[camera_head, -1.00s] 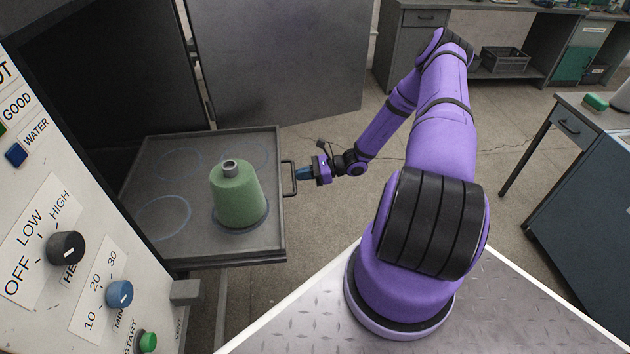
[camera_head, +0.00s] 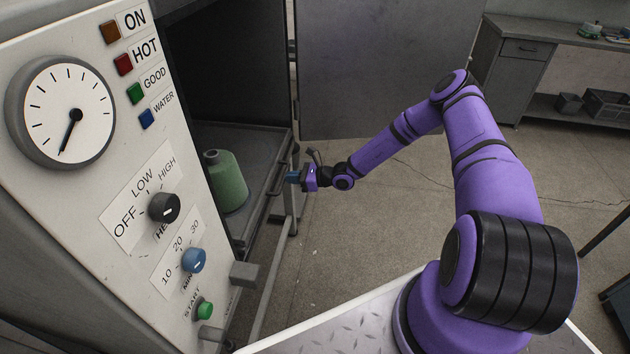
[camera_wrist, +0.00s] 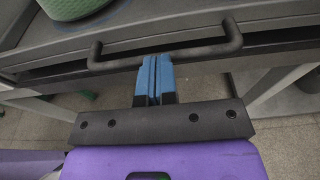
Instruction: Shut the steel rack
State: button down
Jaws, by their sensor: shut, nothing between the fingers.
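The steel rack (camera_head: 262,197) is a grey sliding tray, now mostly inside the dark opening of the machine in the head view. Its front rim (camera_wrist: 195,22) and its dark bar handle (camera_wrist: 205,48) show in the wrist view. My gripper (camera_head: 292,176) is at the rack's front. In the wrist view its blue fingers (camera_wrist: 154,62) are together, with nothing between them. Their tips are at the handle's bar, seemingly against it.
The control panel (camera_head: 130,285) with knobs and a dial stands at left, close to the rack. A large grey door panel (camera_head: 385,65) hangs open behind my arm. A bench (camera_head: 515,65) stands at the back right. The floor between is clear.

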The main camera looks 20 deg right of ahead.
aim_at(273, 175)
jog(key=x, duration=0.2)
jog(key=r+x, duration=0.1)
jog(key=x, duration=0.4)
jog(key=shift+w+a+r, duration=0.15)
jog(key=shift+w+a, duration=0.1)
jog(key=shift+a, duration=0.1)
jog(key=shift+w+a+r, duration=0.1)
jog(key=shift+a, duration=0.05)
jog(key=shift+a+r, duration=0.1)
jog(key=shift+r, duration=0.05)
